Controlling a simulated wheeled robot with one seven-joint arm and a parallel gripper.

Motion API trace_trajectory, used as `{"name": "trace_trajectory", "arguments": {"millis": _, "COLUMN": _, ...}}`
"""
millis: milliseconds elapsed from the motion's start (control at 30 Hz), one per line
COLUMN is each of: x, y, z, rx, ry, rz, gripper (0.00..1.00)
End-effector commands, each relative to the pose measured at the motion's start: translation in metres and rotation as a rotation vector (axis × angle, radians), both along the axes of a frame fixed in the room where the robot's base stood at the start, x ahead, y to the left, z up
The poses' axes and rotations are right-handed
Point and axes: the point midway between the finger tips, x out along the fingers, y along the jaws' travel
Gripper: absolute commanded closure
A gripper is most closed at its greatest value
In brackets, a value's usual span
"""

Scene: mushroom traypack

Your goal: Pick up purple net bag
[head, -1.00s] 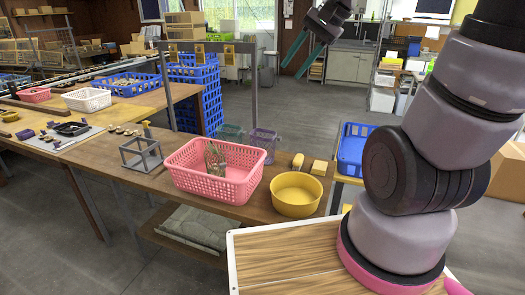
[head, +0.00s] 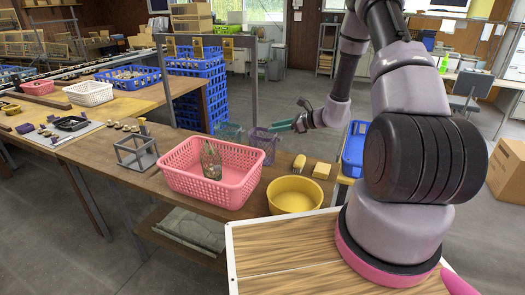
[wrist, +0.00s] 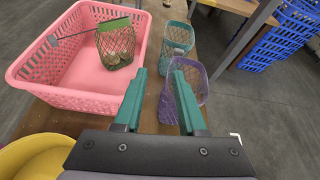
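The purple net bag (head: 262,144) is at the far edge of the table, right of the pink basket, beside a teal net bag (head: 229,133). In the wrist view the purple net bag (wrist: 197,78) is just beyond my right finger, which covers part of its left side. The teal net bag (wrist: 177,40) is beyond it. My gripper (head: 278,126) is open and empty, close to the purple bag's upper right in the head view. Contact with the bag cannot be told.
The pink basket (head: 190,187) holds a green net bag (head: 211,160). A yellow bowl (head: 294,194), a yellow block (head: 321,170) and a grey open frame (head: 137,154) stand on the table. A metal post (head: 254,90) rises behind the bags. Blue crates (head: 200,95) stand further back.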

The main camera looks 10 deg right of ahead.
Motion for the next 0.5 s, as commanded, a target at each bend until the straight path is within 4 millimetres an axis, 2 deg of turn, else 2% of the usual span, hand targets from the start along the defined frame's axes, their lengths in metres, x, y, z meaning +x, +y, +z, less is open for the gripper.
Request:
{"name": "trace_trajectory", "arguments": {"millis": 33, "x": 0.001, "y": -0.004, "z": -0.015, "rx": 0.015, "ry": 0.020, "rz": -0.031, "gripper": 0.60}}
{"name": "trace_trajectory", "arguments": {"millis": 100, "x": 0.004, "y": -0.008, "z": -0.026, "rx": 0.029, "ry": 0.033, "rz": -0.064, "gripper": 0.60}}
{"name": "trace_trajectory", "arguments": {"millis": 233, "x": 0.007, "y": -0.009, "z": -0.036, "rx": 0.040, "ry": 0.043, "rz": -0.088, "gripper": 0.60}}
{"name": "trace_trajectory", "arguments": {"millis": 500, "x": 0.028, "y": 0.017, "z": -0.051, "rx": 0.040, "ry": 0.044, "rz": -0.087, "gripper": 0.60}}
